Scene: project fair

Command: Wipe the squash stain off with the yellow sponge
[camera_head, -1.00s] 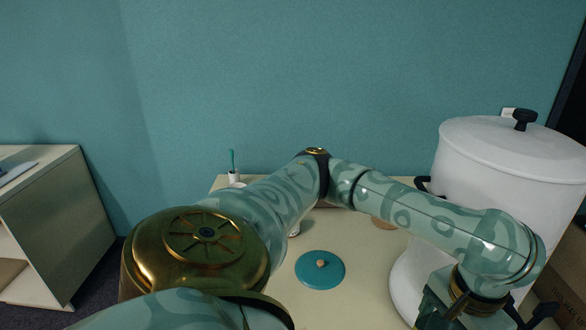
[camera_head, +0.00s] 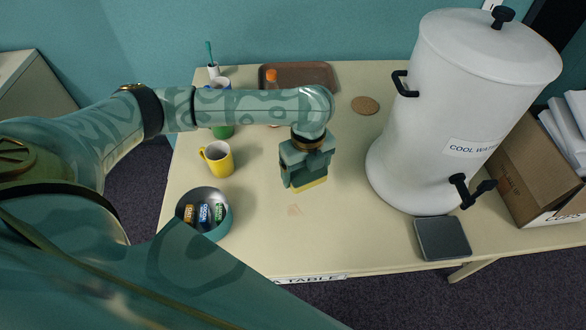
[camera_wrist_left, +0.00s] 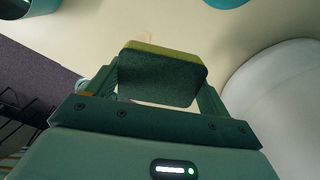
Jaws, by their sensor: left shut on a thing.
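My left gripper (camera_head: 308,172) is shut on the yellow sponge (camera_head: 312,184), which has a dark green layer. I hold it over the cream table, close above or at the surface; the gap is hard to judge. In the left wrist view the sponge (camera_wrist_left: 160,75) sits between the two fingers. The squash stain (camera_head: 294,210) is a faint orange-tan mark on the table, just in front of the sponge and a little to its left. It shows as a pale patch beyond the sponge in the left wrist view (camera_wrist_left: 145,37). My right gripper is not in view.
A white water dispenser (camera_head: 455,110) stands right of the gripper, with a dark drip tray (camera_head: 442,238) before it. A yellow mug (camera_head: 218,160) and a bowl of packets (camera_head: 222,228) are at left. A brown tray (camera_head: 320,75) and round coaster (camera_head: 365,105) lie behind. The front middle is clear.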

